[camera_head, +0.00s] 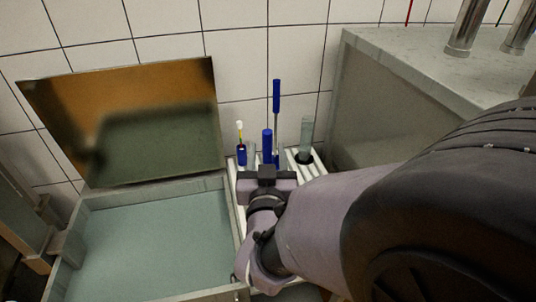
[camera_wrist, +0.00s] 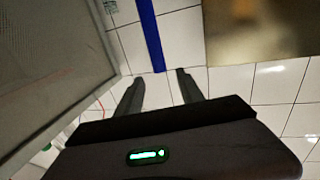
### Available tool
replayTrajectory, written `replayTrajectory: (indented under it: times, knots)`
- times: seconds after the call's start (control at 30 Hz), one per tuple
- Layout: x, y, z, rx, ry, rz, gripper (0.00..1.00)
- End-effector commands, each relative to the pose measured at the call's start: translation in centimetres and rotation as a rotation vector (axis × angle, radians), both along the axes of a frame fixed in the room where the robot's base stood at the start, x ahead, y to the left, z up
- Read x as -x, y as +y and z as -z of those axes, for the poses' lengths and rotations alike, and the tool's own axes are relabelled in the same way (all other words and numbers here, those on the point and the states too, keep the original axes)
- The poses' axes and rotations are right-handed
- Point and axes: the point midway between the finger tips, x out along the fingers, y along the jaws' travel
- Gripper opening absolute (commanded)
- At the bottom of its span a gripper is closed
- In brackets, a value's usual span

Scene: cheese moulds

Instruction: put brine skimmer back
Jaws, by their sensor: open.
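My gripper (camera_wrist: 159,76) is open, its two fingers apart with nothing visible between them. A long blue handle (camera_wrist: 150,35) stretches away just beyond the fingertips in the wrist view. In the head view, my gripper (camera_head: 267,172) is over the front of a pale slatted rack (camera_head: 318,166). A tall blue handle (camera_head: 276,96) and a shorter, thicker blue handle (camera_head: 267,140) stand upright behind it. I cannot tell which of these is the brine skimmer. Their lower ends are hidden by my gripper and the rack.
A brine tank (camera_head: 233,208) with greenish liquid stands left of the rack, its brown lid (camera_head: 165,110) raised. A white-tipped tool (camera_head: 240,135) and a grey-green cylinder (camera_head: 306,132) stand in the rack. A grey counter (camera_head: 420,62) is at right; a tiled wall is behind.

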Motion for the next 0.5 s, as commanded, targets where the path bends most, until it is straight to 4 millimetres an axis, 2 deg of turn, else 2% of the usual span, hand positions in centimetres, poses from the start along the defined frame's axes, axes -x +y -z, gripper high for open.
replayTrajectory:
  times: [0.03, 0.2, 0.37, 0.5]
  knots:
    - [0.4, 0.0, 1.4, -0.008, -0.009, 0.004, 0.45]
    - [1.8, -0.1, 1.2, -0.006, -0.004, 0.003, 0.45]
    - [2.4, -0.3, 0.7, -0.019, 0.013, -0.007, 0.45]
    - [2.9, -2.1, 1.3, -0.177, 0.188, -0.072, 0.45]
